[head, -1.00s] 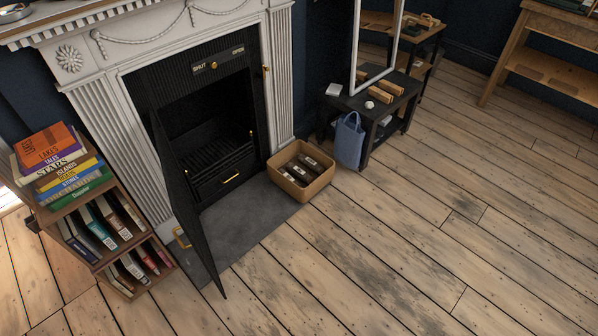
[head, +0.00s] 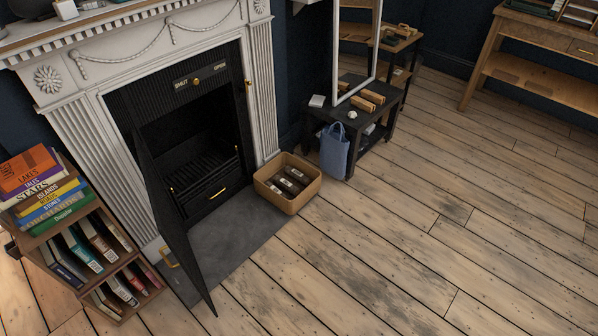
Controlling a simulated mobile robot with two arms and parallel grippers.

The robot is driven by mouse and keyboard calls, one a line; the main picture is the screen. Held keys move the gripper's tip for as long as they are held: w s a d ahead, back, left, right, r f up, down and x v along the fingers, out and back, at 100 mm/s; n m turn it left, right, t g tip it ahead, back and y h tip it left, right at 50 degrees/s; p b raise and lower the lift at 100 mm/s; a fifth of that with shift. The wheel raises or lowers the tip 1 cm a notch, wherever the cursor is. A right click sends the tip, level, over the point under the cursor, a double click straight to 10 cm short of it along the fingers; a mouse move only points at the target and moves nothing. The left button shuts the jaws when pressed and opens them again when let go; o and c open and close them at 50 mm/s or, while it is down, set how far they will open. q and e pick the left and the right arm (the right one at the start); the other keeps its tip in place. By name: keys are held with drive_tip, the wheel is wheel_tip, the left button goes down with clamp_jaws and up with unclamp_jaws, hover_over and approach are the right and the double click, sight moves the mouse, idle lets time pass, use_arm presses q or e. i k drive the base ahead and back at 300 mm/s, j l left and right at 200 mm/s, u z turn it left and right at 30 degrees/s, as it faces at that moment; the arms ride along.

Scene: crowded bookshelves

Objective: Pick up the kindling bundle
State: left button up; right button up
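I cannot clearly make out a kindling bundle. A tan open box (head: 274,202) stands on the grey hearth at the right side of the fireplace. It holds several dark brown pieces with pale labels (head: 290,186), too small to identify surely. Light wooden blocks (head: 368,102) lie on a low black table further back; I cannot tell whether they are kindling. Neither of my grippers is in view.
The fireplace (head: 205,165) has a black door (head: 165,205) swung open over the hearth (head: 237,232). A small bookcase (head: 78,250) stands at left. A blue bag (head: 335,150) is by the black table (head: 383,134). The plank floor (head: 400,240) at right is clear.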

sight(361, 103)
drive_tip(key=i+l, duration=0.35)
drive_tip(key=i, duration=0.15)
drive_tip(key=i+l+u, duration=0.1)
drive_tip(key=i+l, duration=0.25)
drive_tip(key=i, duration=0.15)
